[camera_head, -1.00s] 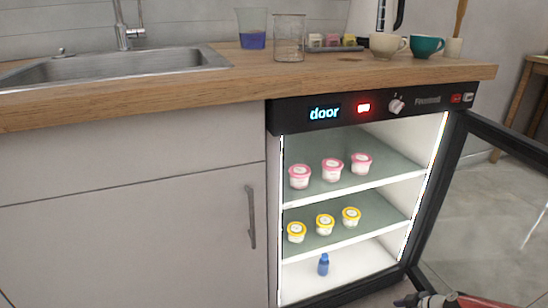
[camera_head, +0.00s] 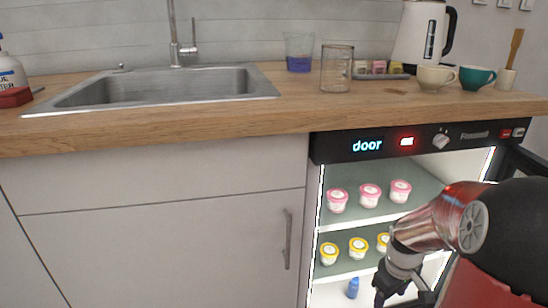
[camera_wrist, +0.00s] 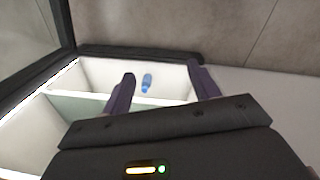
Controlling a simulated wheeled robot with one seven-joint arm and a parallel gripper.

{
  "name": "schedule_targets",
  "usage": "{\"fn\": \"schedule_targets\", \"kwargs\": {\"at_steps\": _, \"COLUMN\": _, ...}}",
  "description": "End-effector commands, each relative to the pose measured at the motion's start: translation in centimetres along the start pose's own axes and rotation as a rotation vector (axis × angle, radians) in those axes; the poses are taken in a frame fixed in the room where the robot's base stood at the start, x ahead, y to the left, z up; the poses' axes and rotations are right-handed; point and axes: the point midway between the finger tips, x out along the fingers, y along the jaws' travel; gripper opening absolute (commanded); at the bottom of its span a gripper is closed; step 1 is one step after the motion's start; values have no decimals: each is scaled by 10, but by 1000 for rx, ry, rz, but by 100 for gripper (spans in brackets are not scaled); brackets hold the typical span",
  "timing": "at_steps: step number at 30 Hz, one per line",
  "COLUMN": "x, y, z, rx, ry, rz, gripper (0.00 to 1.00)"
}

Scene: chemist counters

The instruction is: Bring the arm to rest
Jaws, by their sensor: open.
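My gripper (camera_wrist: 160,92) is open and empty in the wrist view, its two dark fingers spread apart. Beyond the gap between them a small blue bottle (camera_wrist: 147,83) stands inside the lit cabinet. In the head view my arm reaches across the right side, and my gripper (camera_head: 405,296) shows low in front of the cabinet opening. The same blue bottle (camera_head: 353,288) stands on the cabinet floor, left of my gripper and apart from it. The fingertips are partly cut off by the lower picture edge.
The cabinet door (camera_head: 525,165) stands open at the right. Pink-lidded cups (camera_head: 370,195) sit on the upper shelf, yellow-lidded cups (camera_head: 358,247) on the lower. The wooden counter (camera_head: 200,122) holds a sink (camera_head: 160,88), a glass beaker (camera_head: 337,68), mugs and a kettle (camera_head: 420,35).

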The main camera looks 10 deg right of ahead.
Motion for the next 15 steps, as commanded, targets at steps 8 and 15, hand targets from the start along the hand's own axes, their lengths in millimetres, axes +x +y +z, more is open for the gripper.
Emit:
{"fn": "schedule_targets", "kwargs": {"at_steps": 8, "x": -128, "y": -86, "z": -11, "rx": 161, "ry": 126, "rz": 163, "gripper": 60}}
{"fn": "schedule_targets", "kwargs": {"at_steps": 15, "x": -199, "y": -158, "z": 12, "rx": 302, "ry": 338, "rz": 126, "gripper": 60}}
